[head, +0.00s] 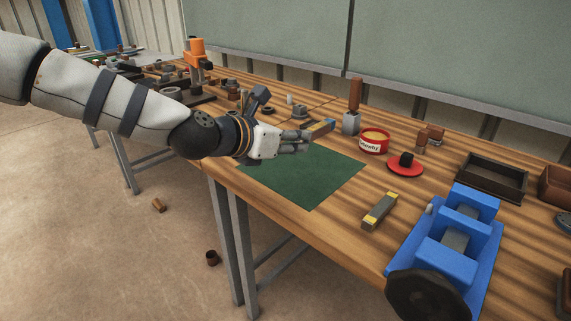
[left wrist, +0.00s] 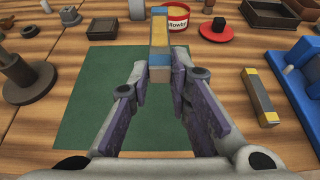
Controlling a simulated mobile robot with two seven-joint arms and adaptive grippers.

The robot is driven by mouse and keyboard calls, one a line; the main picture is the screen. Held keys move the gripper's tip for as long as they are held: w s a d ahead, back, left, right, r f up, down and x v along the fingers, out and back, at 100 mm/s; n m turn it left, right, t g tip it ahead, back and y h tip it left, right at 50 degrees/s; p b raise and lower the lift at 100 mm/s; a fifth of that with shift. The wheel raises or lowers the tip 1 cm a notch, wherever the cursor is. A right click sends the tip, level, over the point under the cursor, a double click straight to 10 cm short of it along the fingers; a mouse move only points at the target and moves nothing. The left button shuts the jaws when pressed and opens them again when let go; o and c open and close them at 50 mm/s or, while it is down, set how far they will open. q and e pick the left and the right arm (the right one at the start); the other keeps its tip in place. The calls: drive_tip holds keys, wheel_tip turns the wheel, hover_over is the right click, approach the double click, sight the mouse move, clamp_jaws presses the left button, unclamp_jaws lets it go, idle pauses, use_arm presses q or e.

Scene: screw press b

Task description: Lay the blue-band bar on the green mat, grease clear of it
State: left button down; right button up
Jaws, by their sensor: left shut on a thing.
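My left gripper (head: 297,142) is shut on the blue-band bar (head: 322,126), holding it near one end. In the left wrist view the bar (left wrist: 160,42) points away from the fingers, with a blue band towards each end and a tan middle. The green mat (head: 305,180) lies flat on the bench below the gripper, its surface bare. The bar is over the mat's far edge; its height is hard to tell. The red grease tin (head: 372,146), with yellow grease inside, stands beyond the mat, close to the bar's far end in the picture. My right gripper is not in view.
A yellow-band bar (head: 379,211) lies right of the mat. A blue vise (head: 462,245) is at the front right. A red dish (head: 405,169) with a dark block, a dark tray (head: 492,178) and an upright brown-handled tool (head: 353,108) stand farther back.

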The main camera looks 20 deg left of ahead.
use_arm(q)
drive_tip(key=b, duration=0.2)
hover_over(281, 179)
wheel_tip(281, 179, down, 6)
drive_tip(key=shift+d+f, duration=0.15)
wheel_tip(281, 179, down, 3)
drive_tip(key=shift+w+f, duration=0.1)
drive_tip(key=shift+f+b, duration=0.4)
drive_tip(key=shift+f, duration=0.05)
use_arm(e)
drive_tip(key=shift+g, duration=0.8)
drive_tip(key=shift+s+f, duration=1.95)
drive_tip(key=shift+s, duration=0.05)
use_arm(q)
drive_tip(key=c, duration=1.5)
unclamp_jaws()
drive_tip(key=shift+f, duration=0.3)
